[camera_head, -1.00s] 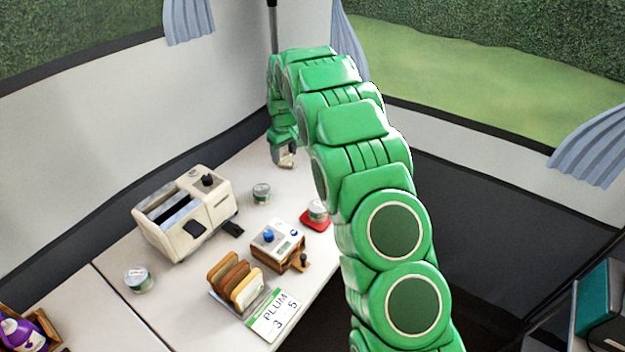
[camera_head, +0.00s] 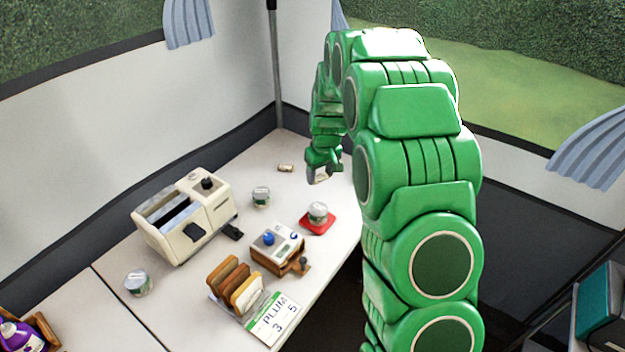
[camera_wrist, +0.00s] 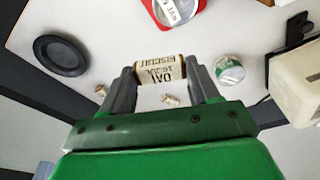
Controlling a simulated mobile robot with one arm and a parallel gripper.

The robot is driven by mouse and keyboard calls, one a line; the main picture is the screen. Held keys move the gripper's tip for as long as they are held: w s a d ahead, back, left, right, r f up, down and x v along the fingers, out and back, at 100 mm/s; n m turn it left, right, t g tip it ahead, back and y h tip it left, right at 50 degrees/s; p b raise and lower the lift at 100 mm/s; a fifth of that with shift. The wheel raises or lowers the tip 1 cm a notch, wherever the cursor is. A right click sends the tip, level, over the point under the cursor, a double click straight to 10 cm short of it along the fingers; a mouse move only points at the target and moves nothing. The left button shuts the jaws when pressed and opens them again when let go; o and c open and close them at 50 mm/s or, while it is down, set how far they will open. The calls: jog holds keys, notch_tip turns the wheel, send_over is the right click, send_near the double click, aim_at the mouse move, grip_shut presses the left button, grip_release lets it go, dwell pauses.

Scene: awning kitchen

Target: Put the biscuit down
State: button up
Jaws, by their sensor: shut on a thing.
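My gripper (camera_wrist: 163,78) is shut on the biscuit (camera_wrist: 160,69), a small tan packet with dark print reading "OAT BISCUIT", held crosswise between the fingertips above the white table. In the head view my gripper (camera_head: 322,175) hangs over the back right part of the table, right of a small tan-brown piece (camera_head: 286,168) lying there. The biscuit is hard to make out in the head view.
A can stands on a red mat (camera_head: 316,228). Another can (camera_head: 261,196) stands near the cream toaster (camera_head: 185,215). A white-topped box (camera_head: 277,245), a rack of slices (camera_head: 236,283) and a PLUM card (camera_head: 274,318) are nearer. A black round dish (camera_wrist: 60,55) shows in the wrist view.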

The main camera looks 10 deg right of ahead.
jog(key=shift+w+f, duration=1.55)
jog(key=shift+w, duration=0.65)
jog(key=shift+w+f, duration=1.5)
jog(key=shift+w, duration=0.65)
jog(key=shift+w+f, duration=1.55)
jog(key=shift+w, duration=0.65)
jog(key=shift+w+f, duration=0.15)
jog(key=shift+f, duration=1.65)
jog(key=shift+f, duration=0.1)
jog(key=o, duration=1)
